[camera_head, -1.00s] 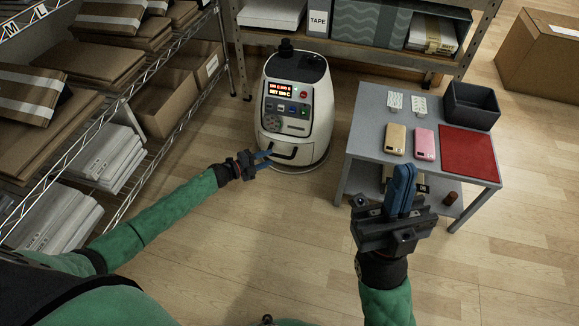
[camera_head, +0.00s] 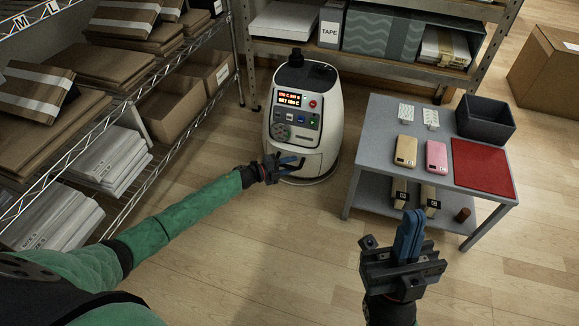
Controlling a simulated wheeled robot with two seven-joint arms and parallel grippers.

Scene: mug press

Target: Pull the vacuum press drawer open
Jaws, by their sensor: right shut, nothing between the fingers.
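The vacuum press (camera_head: 338,120) is a rounded white machine on the floor in front of the back shelf, with a lit red display and coloured buttons. Its drawer front is low on the body, and the dark handle there is mostly hidden behind my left gripper. My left gripper (camera_head: 288,163) is at the drawer front, its blue fingers apart and overlapping the handle area. I cannot tell whether they touch the handle. The drawer looks closed. My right gripper (camera_head: 409,235) is shut and empty, pointing up in front of the table, well away from the press.
A grey table (camera_head: 378,140) right of the press bears a gold phone case (camera_head: 405,151), a pink one (camera_head: 436,156), a red mat (camera_head: 482,167) and a dark bin (camera_head: 485,120). A wire rack with boxes (camera_head: 158,105) stands left. The floor before the press is clear.

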